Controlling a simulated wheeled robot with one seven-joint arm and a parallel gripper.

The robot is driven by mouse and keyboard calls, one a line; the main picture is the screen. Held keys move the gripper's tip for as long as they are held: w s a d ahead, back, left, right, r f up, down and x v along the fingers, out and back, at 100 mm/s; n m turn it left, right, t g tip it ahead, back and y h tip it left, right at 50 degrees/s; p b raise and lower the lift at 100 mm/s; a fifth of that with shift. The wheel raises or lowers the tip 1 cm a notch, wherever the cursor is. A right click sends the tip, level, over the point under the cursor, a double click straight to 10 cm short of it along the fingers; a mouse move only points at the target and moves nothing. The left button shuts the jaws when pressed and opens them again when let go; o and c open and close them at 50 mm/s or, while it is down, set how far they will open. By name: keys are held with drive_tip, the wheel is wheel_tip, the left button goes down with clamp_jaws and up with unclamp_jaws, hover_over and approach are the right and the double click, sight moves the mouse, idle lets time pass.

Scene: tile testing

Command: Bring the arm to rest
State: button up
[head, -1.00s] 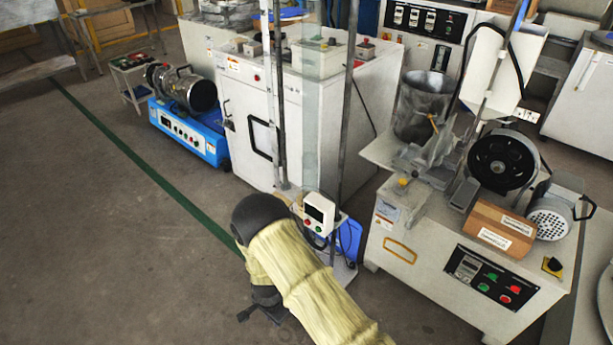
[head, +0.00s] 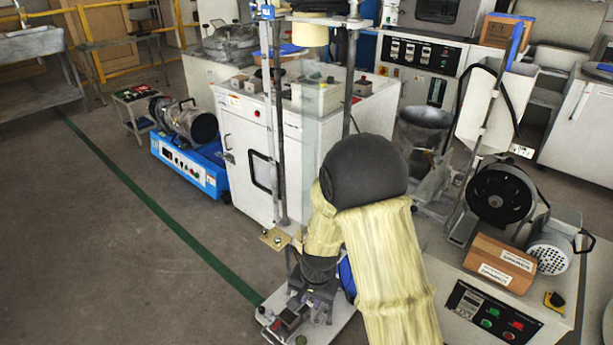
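My arm, in a yellow sleeve with a dark round elbow, rises from the bottom of the head view and bends over at the elbow. Its forearm points down to a dark wrist, with my gripper (head: 306,308) below it. The gripper is small and dark, over the light base plate (head: 338,325) of the tall test stand as seen from here. I cannot tell whether it touches the plate, or whether its fingers are open or shut. My arm hides part of the stand and of the machine at right.
The tall stand's metal post (head: 276,130) rises close to my forearm. A white cabinet (head: 245,150) stands behind it. A blue-based machine (head: 188,160) is at left. The floor at left is clear.

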drive_tip(key=s+d+r+n+t+h+p, duration=0.1)
drive_tip(key=s+d+r+n, duration=0.1)
drive_tip(key=s+d+r, duration=0.6)
drive_tip(key=s+d+r+n+t+p, duration=0.1)
drive_tip(key=s+d+r+n, duration=0.15)
drive_tip(key=d+r, duration=0.5)
wheel_tip(320, 180, up, 40)
drive_tip(key=a+p, duration=0.1)
drive_tip(key=p, duration=3.7)
drive_tip(key=shift+s+a+f, duration=0.15)
drive_tip(key=shift+s+f, duration=0.1)
